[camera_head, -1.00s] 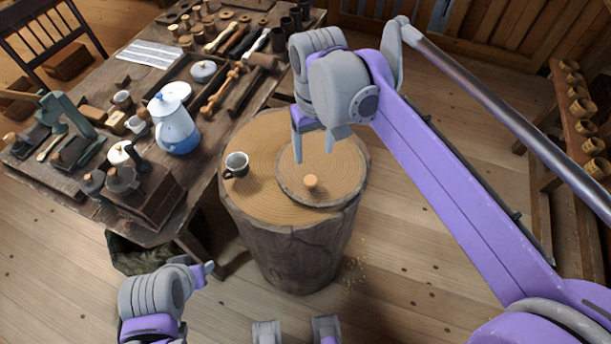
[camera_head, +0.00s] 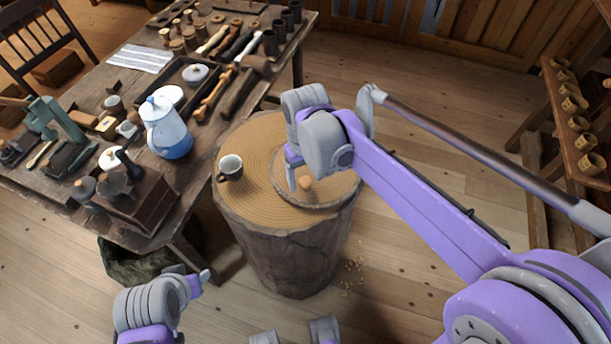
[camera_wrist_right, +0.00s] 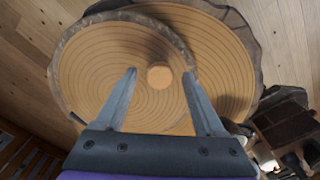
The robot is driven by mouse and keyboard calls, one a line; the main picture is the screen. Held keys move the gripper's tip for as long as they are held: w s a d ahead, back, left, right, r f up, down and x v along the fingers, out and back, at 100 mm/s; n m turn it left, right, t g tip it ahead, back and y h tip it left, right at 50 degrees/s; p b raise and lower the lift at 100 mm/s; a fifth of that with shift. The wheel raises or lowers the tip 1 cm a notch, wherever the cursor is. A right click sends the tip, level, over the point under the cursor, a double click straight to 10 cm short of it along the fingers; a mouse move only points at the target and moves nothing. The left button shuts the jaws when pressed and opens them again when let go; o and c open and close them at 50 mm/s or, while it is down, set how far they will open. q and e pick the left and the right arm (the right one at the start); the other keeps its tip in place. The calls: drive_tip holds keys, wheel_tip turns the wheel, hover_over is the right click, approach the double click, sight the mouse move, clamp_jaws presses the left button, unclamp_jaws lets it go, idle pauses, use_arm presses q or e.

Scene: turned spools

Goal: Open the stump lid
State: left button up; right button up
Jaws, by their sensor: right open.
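The stump (camera_head: 285,245) stands upright on the floor. Its round wooden lid (camera_head: 335,194) lies flat on the right part of the top, with a small pale knob (camera_head: 305,183) in the middle. My right gripper (camera_head: 299,184) is low over the lid, fingers pointing down at the knob; my wrist hides part of the lid. In the right wrist view the open fingers (camera_wrist_right: 159,73) stand on either side of the knob (camera_wrist_right: 159,77), with a gap on each side. My left gripper (camera_head: 203,279) is low at the left, away from the stump; its jaws are unclear.
A workbench (camera_head: 190,215) left of the stump holds a blue-and-white pot (camera_head: 168,130) and several tools. A rack of cups (camera_head: 567,125) stands at the right.

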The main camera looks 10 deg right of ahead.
drive_tip(key=shift+c, duration=0.2)
clamp_jaws()
idle(1.2)
